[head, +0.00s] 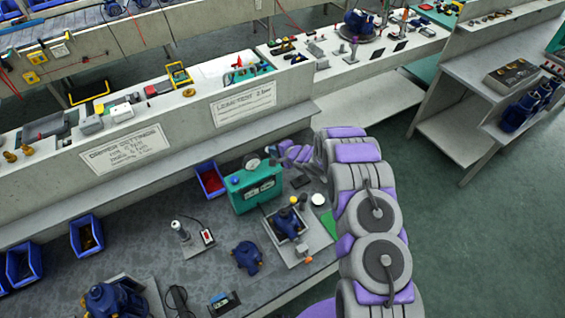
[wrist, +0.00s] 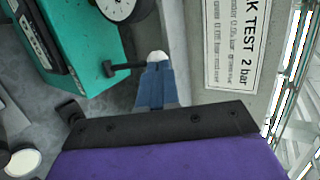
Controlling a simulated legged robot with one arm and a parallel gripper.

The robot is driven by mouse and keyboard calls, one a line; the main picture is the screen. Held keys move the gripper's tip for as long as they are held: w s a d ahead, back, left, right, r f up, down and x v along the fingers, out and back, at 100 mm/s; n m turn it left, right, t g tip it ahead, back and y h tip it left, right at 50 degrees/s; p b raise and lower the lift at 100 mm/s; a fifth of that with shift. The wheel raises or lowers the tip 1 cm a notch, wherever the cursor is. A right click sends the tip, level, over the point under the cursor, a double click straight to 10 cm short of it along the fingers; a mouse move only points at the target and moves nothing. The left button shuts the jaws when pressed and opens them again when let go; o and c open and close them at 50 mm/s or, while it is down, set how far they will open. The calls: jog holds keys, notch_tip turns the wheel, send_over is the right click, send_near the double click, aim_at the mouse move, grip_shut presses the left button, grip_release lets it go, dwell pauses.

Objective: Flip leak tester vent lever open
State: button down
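The leak tester is a teal box (head: 253,187) on the grey bench, with a round gauge (head: 252,163) on top. In the wrist view the tester (wrist: 85,50) fills the upper left, with part of the white gauge (wrist: 122,6). A thin black vent lever (wrist: 126,67) sticks out beside the tester, with a short crosspiece at its left end. My gripper (wrist: 157,57) is just right of the tester, its blue fingers together. The lever's right end meets the fingertips; whether they touch is unclear. In the head view my arm covers this spot.
A sign panel (wrist: 229,45) stands close to the right of my gripper in the wrist view. A blue bin (head: 211,180) stands left of the tester. A fixture with a blue pump (head: 286,222) is in front, and another blue pump part (head: 247,256) lies nearby.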

jog(key=shift+w+p, duration=0.15)
jog(key=shift+p, duration=0.15)
dwell(0.5)
jog(key=shift+r, duration=0.15)
jog(key=v, duration=1.4)
jog(key=shift+w+r, duration=0.25)
jog(key=shift+r, duration=0.1)
jog(key=shift+a, duration=0.1)
